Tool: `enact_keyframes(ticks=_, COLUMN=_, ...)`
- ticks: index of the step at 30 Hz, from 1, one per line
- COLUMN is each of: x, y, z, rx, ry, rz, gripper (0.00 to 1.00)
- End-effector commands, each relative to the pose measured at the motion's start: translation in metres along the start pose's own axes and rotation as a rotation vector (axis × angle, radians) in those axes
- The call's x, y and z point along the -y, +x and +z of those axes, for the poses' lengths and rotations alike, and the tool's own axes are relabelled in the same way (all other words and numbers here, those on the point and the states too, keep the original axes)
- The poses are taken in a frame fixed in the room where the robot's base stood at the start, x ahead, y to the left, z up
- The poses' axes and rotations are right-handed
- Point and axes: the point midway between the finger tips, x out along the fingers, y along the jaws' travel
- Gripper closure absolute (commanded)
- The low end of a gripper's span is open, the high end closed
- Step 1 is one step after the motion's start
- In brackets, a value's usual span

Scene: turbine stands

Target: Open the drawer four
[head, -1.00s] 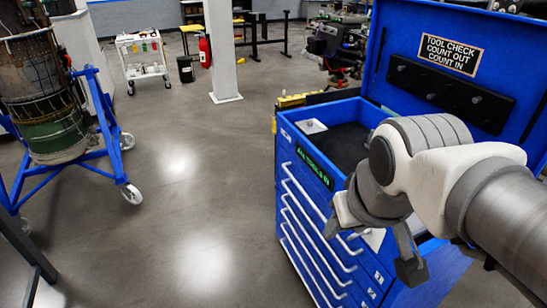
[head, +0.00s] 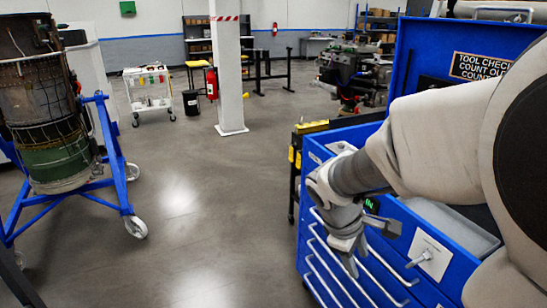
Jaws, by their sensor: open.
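The blue tool cabinet (head: 312,262) stands at the right in the head view, with several long silver drawer handles (head: 330,268) stacked down its front. The drawers under these handles look shut. No readable number marks drawer four, and my arm hides part of the upper front. My gripper (head: 368,250) is open, points down and is in front of the upper handles. It covers part of them. I cannot tell whether it touches a handle. Nothing shows between its fingers.
The blue wheeled turbine stand (head: 110,160) is at the left. A white pillar (head: 228,70) stands behind. The floor (head: 215,215) between is clear.

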Motion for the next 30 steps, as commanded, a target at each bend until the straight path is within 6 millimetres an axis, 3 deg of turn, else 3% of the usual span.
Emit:
enact_keyframes(ticks=1, x=0.002, y=0.028, z=-0.009, rx=0.043, ry=-0.078, rz=0.01, gripper=0.51)
enact_keyframes(ticks=3, x=-0.001, y=0.053, z=-0.018, rx=0.095, ry=-0.185, rz=0.029, gripper=0.51)
enact_keyframes(ticks=16, x=-0.011, y=0.204, z=-0.075, rx=0.441, ry=-0.886, rz=0.133, gripper=0.51)
enact_keyframes(ticks=30, x=-0.004, y=0.357, z=-0.149, rx=0.889, ry=-1.725, rz=0.202, gripper=0.51)
